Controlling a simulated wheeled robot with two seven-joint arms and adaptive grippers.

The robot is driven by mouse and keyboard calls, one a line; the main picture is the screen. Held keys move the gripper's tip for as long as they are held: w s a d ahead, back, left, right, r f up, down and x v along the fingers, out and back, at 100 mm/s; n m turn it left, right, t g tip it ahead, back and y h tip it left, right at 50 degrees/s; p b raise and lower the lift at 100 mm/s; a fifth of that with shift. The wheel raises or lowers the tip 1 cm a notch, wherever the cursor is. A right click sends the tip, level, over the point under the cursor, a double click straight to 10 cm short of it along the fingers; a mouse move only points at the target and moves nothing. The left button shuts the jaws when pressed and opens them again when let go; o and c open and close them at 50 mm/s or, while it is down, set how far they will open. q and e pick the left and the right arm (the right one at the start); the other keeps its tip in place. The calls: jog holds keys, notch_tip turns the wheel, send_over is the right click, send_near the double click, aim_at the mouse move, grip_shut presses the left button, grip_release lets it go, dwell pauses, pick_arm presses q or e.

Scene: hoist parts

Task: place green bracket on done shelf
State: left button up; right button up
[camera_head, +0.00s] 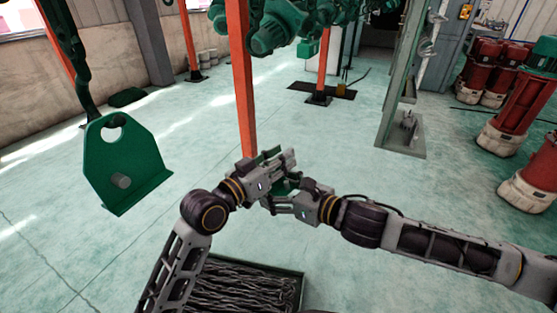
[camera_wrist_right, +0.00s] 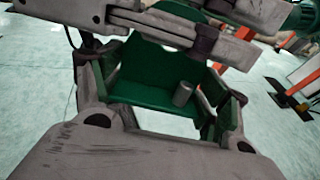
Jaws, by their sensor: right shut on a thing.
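A small green bracket (camera_head: 283,187) is between my two grippers in the middle of the head view. In the right wrist view it shows as a green plate (camera_wrist_right: 150,82) with a short grey peg. My right gripper (camera_head: 287,200) is shut on the bracket from the right. My left gripper (camera_head: 272,170) is at the bracket's upper part, and its fingers cross in front of the plate in the wrist view. I cannot tell whether these fingers are closed on it. The grippers hide part of the bracket. I cannot make out which thing is the done shelf.
A large green bracket (camera_head: 122,150) hangs from a hook at the left. An orange post (camera_head: 242,80) stands behind my grippers. A box of chains (camera_head: 245,288) is below them. Red machines (camera_head: 520,110) and a grey-green rack (camera_head: 402,125) stand at the right. Pale floor lies open between.

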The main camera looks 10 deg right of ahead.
pick_arm(q)
grip_shut()
jog(key=shift+r, duration=0.1)
pick_arm(e)
jog(key=o, duration=1.6)
jog(key=shift+c, duration=0.2)
